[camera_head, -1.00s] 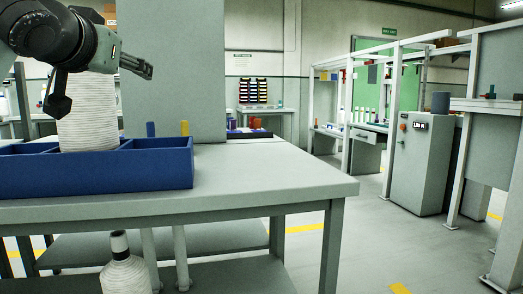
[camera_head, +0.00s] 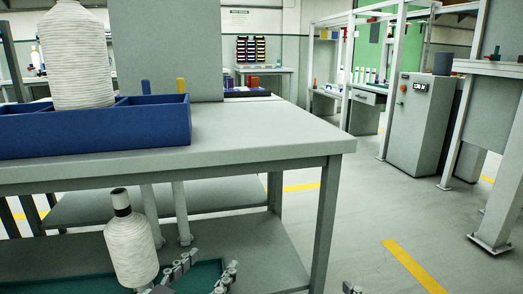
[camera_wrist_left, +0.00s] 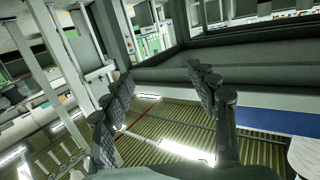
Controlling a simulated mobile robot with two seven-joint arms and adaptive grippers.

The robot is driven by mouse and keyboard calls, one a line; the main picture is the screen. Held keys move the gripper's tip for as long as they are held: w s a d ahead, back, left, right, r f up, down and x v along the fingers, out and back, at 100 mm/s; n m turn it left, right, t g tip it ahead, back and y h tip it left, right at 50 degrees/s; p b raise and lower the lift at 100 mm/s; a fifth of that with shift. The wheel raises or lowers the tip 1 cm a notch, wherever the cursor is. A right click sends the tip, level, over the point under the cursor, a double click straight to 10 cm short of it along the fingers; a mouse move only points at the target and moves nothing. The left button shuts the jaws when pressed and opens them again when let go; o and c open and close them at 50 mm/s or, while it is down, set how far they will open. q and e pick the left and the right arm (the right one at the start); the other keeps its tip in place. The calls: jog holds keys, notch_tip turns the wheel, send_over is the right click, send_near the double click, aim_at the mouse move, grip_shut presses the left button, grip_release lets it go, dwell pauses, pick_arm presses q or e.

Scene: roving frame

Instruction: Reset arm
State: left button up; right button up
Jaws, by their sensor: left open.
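My left gripper (camera_head: 210,262) is at the bottom of the head view, in front of the table's lower shelf. Its two fingers are spread apart with nothing between them. In the left wrist view its open fingers (camera_wrist_left: 161,74) also stand apart and empty, and the room appears tilted. A small dark piece at the bottom edge of the head view may be the tip of my right gripper (camera_head: 350,288); its jaws cannot be made out.
A grey table (camera_head: 255,132) carries a blue divided crate (camera_head: 90,132) holding a white ribbed bottle (camera_head: 82,60). Another ribbed bottle (camera_head: 131,245) stands on the lower shelf, near a green tray (camera_head: 75,287). Floor to the right is open, before a grey cabinet (camera_head: 408,125).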

jog(key=s+d+f+g+h+p, duration=0.1)
jog(key=d+f+g+h+p, duration=0.15)
jog(key=f, duration=0.45)
jog(key=s+d+f+g+h+p, duration=0.1)
jog(key=d+f+g+p, duration=0.25)
jog(key=f, duration=0.35)
pick_arm(q)
jog(key=s+a+f+n+g+y+p, duration=0.1)
jog(key=s+a+f+g, duration=0.3)
jog(key=f, duration=0.5)
jog(key=s+a+f+g+y+p, duration=0.1)
jog(key=s+a+f+g+y, duration=0.2)
jog(key=s+a+f, duration=0.3)
jog(key=s+a+f+n+g+y+p, duration=0.1)
jog(key=s+a+f+g, duration=0.3)
jog(key=f, duration=0.7)
jog(key=s+a+y, duration=0.1)
jog(key=s+a, duration=0.1)
jog(key=shift+a+f+n+g+y, duration=0.3)
jog(key=shift+a+f+g+y, duration=0.05)
jog(key=shift+g+y, duration=0.05)
pick_arm(e)
jog(key=s+d+f+m+g+h, duration=0.2)
jog(key=s+d+f+g, duration=0.4)
jog(key=s+d+f, duration=0.3)
jog(key=shift+f, duration=0.4)
jog(key=shift+h, duration=0.25)
